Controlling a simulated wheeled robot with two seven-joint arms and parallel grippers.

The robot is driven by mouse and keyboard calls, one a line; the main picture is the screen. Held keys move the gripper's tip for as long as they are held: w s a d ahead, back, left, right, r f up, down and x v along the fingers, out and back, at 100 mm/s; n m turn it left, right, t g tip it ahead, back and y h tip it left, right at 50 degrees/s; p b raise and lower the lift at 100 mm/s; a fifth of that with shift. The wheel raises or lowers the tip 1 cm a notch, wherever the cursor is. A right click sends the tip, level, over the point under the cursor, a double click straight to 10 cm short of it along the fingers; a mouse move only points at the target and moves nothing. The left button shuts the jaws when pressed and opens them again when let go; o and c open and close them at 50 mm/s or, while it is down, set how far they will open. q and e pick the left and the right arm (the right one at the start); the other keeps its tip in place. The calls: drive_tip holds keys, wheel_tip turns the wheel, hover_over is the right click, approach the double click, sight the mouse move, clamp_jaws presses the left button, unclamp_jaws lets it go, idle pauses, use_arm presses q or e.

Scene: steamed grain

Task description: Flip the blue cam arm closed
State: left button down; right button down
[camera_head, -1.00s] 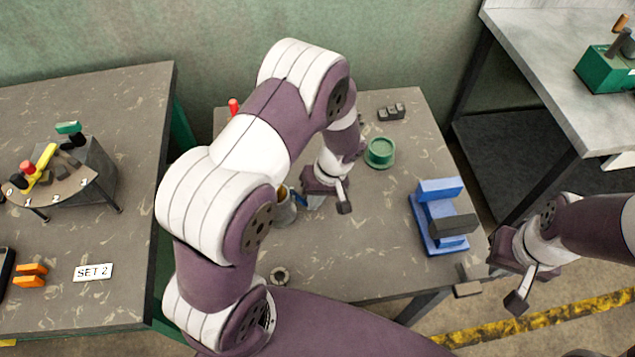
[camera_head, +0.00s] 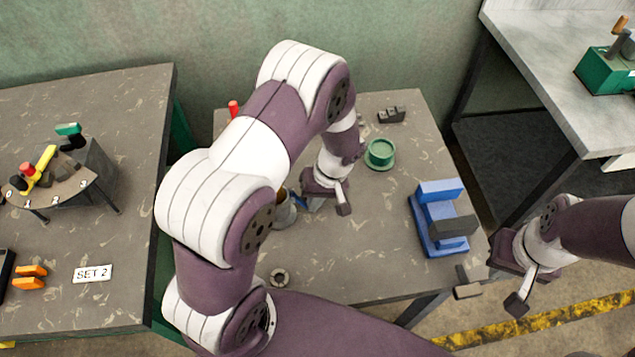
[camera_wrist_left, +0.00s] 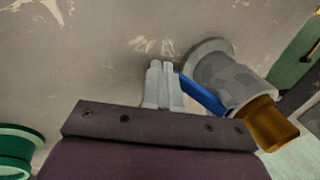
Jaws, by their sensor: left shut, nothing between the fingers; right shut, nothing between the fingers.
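A grey metal fitting (camera_head: 285,213) with a brass end stands on the middle table, partly hidden behind my left arm. It also shows in the left wrist view (camera_wrist_left: 222,75), with its brass end (camera_wrist_left: 268,122) at the lower right. The blue cam arm (camera_wrist_left: 203,95) slants beside the grey body there; in the head view a short piece of it (camera_head: 299,201) shows. My left gripper (camera_wrist_left: 162,78) is shut and empty, its fingertips beside the blue arm, touching or very close. My right gripper (camera_head: 517,304) is shut and empty, off the table's right front corner.
A blue fixture (camera_head: 437,222) with a dark block stands on the right of the table. A green round cup (camera_head: 380,154) and a small dark block (camera_head: 391,114) are behind. A metal ring (camera_head: 280,277) lies in front.

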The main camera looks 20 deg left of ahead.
idle(0.8)
use_arm(q)
drive_tip(key=shift+r+p, duration=0.65)
drive_tip(key=shift+r, duration=0.2)
